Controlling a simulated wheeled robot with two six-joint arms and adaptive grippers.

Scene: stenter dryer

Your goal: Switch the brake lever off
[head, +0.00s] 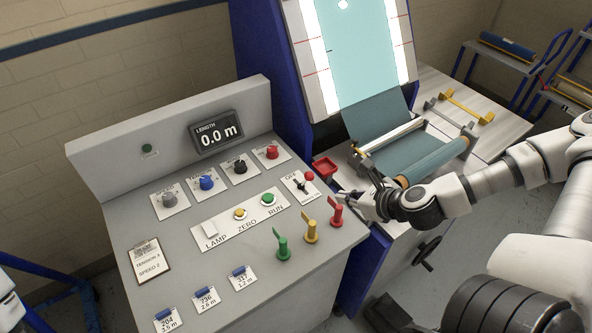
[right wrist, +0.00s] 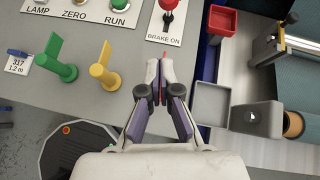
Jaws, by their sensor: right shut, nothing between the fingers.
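The brake lever (head: 309,176) has a red knob and stands on a white plate on the sloping panel, right of the RUN button. In the right wrist view its knob (right wrist: 168,4) is at the top edge, above the words BRAKE ON. I cannot tell for sure which end the lever is at. My right gripper (head: 345,197) is shut and empty, to the right of the plate and apart from the lever. Its fingertips (right wrist: 159,82) point up toward the lever in the wrist view. My left gripper is out of view.
Green (head: 282,244), yellow (head: 311,229) and red (head: 337,211) flag handles stand near the panel's front edge, the red one close to my right gripper. A red tray (head: 324,167) lies right of the lever. A fabric roll (head: 437,160) lies beyond my right arm.

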